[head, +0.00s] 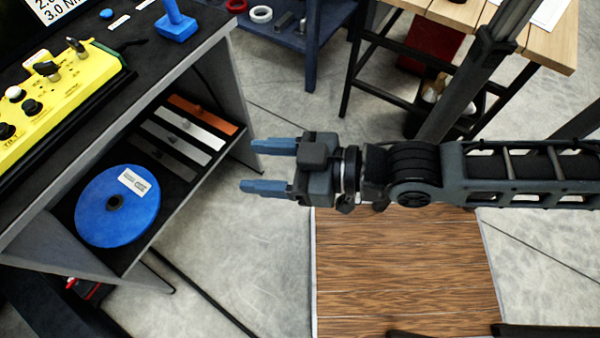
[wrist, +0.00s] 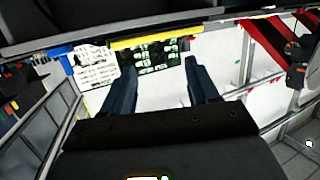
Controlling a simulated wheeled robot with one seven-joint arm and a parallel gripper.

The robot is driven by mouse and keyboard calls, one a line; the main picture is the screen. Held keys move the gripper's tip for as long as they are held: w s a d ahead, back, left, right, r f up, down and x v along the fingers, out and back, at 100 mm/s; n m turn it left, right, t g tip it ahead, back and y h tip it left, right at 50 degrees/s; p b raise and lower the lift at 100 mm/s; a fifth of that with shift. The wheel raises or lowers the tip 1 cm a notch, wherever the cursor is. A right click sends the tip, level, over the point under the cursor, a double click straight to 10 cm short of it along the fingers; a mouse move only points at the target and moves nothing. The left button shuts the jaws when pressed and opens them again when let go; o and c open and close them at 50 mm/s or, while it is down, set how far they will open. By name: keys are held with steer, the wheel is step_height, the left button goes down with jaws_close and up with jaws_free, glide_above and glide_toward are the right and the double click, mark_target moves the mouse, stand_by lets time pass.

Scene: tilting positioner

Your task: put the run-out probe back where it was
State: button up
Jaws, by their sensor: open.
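My gripper (head: 250,166) is open and empty, held out to the left in the head view, over the floor beside the dark bench. Its two blue fingers are apart with nothing between them. They also show in the wrist view (wrist: 155,78), pointing at a bright, washed-out area. I cannot make out the run-out probe for certain in either view. A blue block with an upright stub (head: 176,24) stands on the bench top near its far edge; I cannot tell whether it belongs to the probe.
A yellow control box (head: 55,95) with knobs sits on the bench top (head: 150,60). The shelf below holds a blue disc (head: 95,220), pale bars (head: 182,123) and an orange bar (head: 203,114). A wooden table (head: 540,40) stands at the back right. The floor below my gripper is clear.

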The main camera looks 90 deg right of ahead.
steer(key=s+a+r+n+y, duration=0.1)
steer(key=s+a+r+y, duration=0.1)
steer(key=s, duration=0.3)
steer(key=shift+a+r+n+g+y, duration=0.35)
steer(key=shift+a+r, duration=0.2)
steer(key=shift+a, duration=0.35)
steer(key=shift+s, duration=0.1)
